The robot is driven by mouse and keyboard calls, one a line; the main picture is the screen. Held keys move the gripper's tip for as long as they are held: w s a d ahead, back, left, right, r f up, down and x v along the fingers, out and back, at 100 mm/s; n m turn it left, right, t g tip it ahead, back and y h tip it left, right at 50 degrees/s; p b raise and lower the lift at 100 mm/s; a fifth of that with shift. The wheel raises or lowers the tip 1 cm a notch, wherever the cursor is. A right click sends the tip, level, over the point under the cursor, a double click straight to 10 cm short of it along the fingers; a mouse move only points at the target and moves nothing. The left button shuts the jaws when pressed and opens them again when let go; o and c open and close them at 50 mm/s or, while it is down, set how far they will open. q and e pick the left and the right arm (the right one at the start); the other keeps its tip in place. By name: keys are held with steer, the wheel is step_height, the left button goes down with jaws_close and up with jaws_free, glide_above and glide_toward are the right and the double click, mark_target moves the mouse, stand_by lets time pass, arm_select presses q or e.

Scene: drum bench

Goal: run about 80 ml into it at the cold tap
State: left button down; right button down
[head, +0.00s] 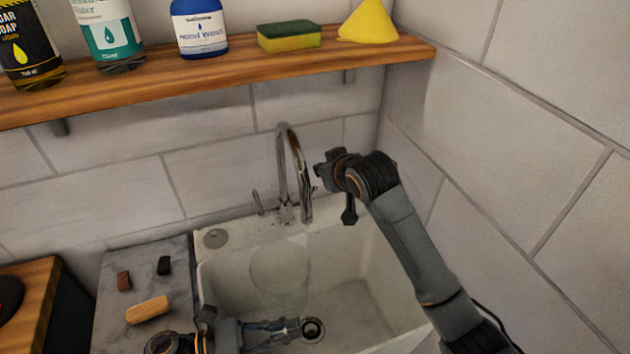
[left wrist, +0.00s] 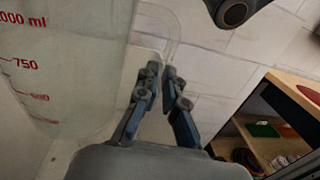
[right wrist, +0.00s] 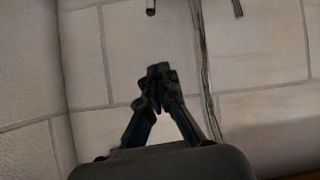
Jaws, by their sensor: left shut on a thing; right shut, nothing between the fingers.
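A clear measuring jug (head: 279,272) is upright in the sink, below and slightly left of the tap's spout. My left gripper (head: 290,326) is shut on the jug near its handle. The left wrist view shows the jug's wall (left wrist: 60,70) with red ml marks and the closed fingers (left wrist: 162,72). No water level can be made out. The chrome tap (head: 283,172) has a curved spout and a lever (head: 257,201) on its left. My right gripper (head: 322,172) is shut and empty, just right of the spout. The tap's right side is partly hidden, so no cold lever is clear.
The white sink (head: 375,290) has a drain (head: 312,329). A wooden shelf (head: 240,72) above holds several bottles, a sponge (head: 290,36) and a yellow cone (head: 369,24). A brush-like wooden block (head: 147,310) lies on the grey counter (head: 130,275). Tiled wall closes the right side.

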mark_target(315, 189)
steer(key=w+f, duration=0.2)
steer(key=w+a+f, duration=0.1)
steer(key=f, duration=0.1)
steer(key=w+a+f, duration=0.1)
steer(key=w+f, duration=0.1)
steer(key=f, duration=0.1)
steer(key=shift+w, duration=0.3)
steer(key=shift+s+d+f, duration=0.3)
steer(key=shift+s, duration=0.25)
steer(key=shift+a, duration=0.1)
steer(key=shift+f, duration=0.1)
